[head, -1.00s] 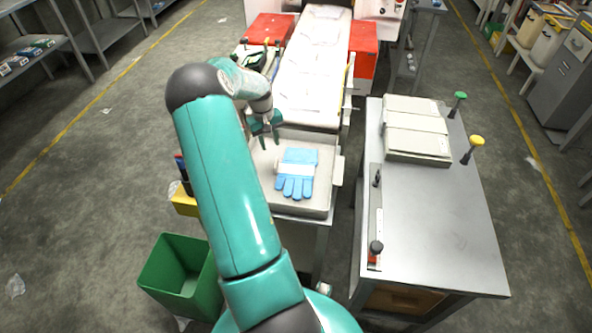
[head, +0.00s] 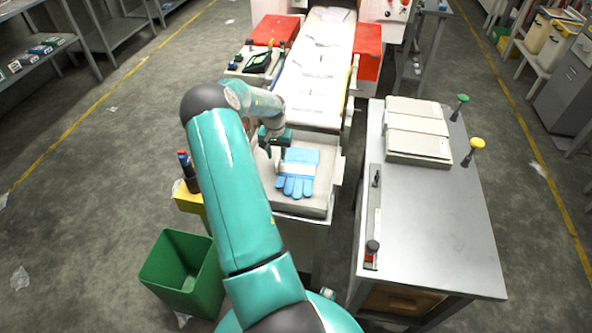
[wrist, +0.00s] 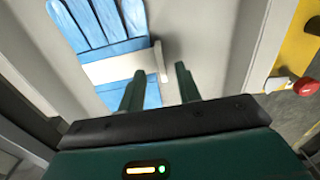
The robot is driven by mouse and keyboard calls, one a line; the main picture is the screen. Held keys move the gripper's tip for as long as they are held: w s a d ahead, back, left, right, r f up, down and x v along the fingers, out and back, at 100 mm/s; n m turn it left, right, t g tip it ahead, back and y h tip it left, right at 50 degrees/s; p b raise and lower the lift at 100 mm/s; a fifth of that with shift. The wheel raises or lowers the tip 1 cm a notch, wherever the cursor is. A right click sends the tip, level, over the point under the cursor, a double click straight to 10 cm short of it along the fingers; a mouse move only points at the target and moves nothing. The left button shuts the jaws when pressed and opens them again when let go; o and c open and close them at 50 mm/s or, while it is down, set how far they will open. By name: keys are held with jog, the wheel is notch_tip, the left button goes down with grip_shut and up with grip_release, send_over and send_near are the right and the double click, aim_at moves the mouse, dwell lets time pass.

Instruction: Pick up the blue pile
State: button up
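The blue pile looks like a stack of blue gloves (head: 296,185) with a pale band around the middle, lying in a shallow grey tray (head: 318,207). In the wrist view the gloves (wrist: 105,28) lie at upper left, fingers toward the top, with the white band (wrist: 118,68) across them. My gripper (head: 274,155) is above the tray, at the upper left of the gloves in the head view. In the wrist view my gripper (wrist: 160,85) has its two fingers apart with nothing between them. The left finger overlaps the gloves' edge in the picture; contact cannot be told.
A conveyor (head: 318,70) with flat film pieces runs behind the tray. A metal table (head: 435,220) with a pale box stands at right. A green bin (head: 180,272) and a yellow holder (head: 188,198) are at left. A red button (wrist: 305,86) shows in the wrist view.

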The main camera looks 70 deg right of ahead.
aim_at(277, 163)
notch_tip(277, 163, down, 5)
jog(key=shift+r, duration=0.1)
jog(key=shift+c, duration=0.2)
grip_shut()
jog(key=shift+r, duration=0.15)
